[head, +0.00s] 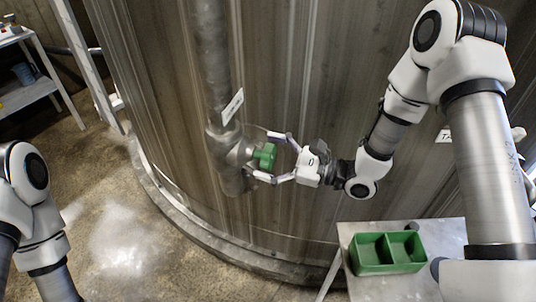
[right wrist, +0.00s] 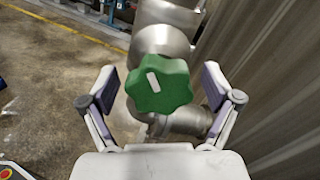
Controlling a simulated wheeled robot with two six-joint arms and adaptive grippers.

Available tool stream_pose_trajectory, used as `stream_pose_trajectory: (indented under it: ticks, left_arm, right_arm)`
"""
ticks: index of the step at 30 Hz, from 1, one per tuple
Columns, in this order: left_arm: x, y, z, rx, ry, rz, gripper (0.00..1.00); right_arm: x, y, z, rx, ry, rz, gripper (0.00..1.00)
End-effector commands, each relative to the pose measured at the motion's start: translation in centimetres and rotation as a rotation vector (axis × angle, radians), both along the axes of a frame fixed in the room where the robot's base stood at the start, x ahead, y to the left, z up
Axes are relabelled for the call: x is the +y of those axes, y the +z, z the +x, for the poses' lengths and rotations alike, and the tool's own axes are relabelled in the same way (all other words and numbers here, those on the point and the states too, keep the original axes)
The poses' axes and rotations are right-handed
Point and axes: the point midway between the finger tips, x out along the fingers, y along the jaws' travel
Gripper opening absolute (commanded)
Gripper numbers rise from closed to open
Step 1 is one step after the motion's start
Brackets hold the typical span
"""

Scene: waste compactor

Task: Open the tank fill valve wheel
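The green valve wheel (head: 265,156) sits on a grey metal valve body on the vertical pipe against the tank. In the right wrist view the wheel (right wrist: 158,84) is lobed, with a white mark pointing up and slightly left. My right gripper (head: 270,156) is open, with one finger above and one below the wheel in the head view. In the right wrist view its fingers (right wrist: 160,90) stand at either side of the wheel, with gaps between pads and wheel. My left gripper is out of view; only part of my left arm shows at the lower left.
The vertical pipe (head: 214,75) and corrugated tank wall (head: 330,70) stand close to my right gripper. A green two-compartment bin (head: 387,253) rests on a small table (head: 450,250) at the lower right. A shelf (head: 28,92) stands at the far left. Open floor (head: 110,235) lies left of the tank.

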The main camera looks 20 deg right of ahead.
Motion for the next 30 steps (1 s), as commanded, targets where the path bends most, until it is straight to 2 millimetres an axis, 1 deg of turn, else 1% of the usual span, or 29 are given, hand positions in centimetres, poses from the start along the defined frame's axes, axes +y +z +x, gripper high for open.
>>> stream_pose_trajectory:
  ticks: [1,2,3,4,17,23,30]
  left_arm:
    - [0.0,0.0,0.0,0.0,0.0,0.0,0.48]
    - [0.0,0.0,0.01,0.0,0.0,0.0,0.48]
    - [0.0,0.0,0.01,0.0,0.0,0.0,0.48]
    - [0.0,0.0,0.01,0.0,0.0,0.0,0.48]
    - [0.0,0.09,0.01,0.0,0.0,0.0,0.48]
    - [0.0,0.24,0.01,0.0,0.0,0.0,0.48]
    - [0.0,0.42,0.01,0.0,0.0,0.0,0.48]
  right_arm:
    - [-0.01,0.0,-0.01,0.0,0.0,0.0,0.63]
    - [-0.01,0.0,-0.01,0.0,0.0,0.0,0.53]
    - [-0.01,0.0,-0.01,0.0,0.0,0.0,0.38]
    - [-0.01,0.0,-0.01,0.0,0.0,0.0,0.31]
    - [0.0,0.02,-0.04,-0.031,0.001,-0.024,0.31]
    - [0.04,0.01,-0.08,-0.108,0.001,-0.082,0.31]
    - [0.1,-0.06,-0.15,-0.262,0.001,-0.199,0.31]
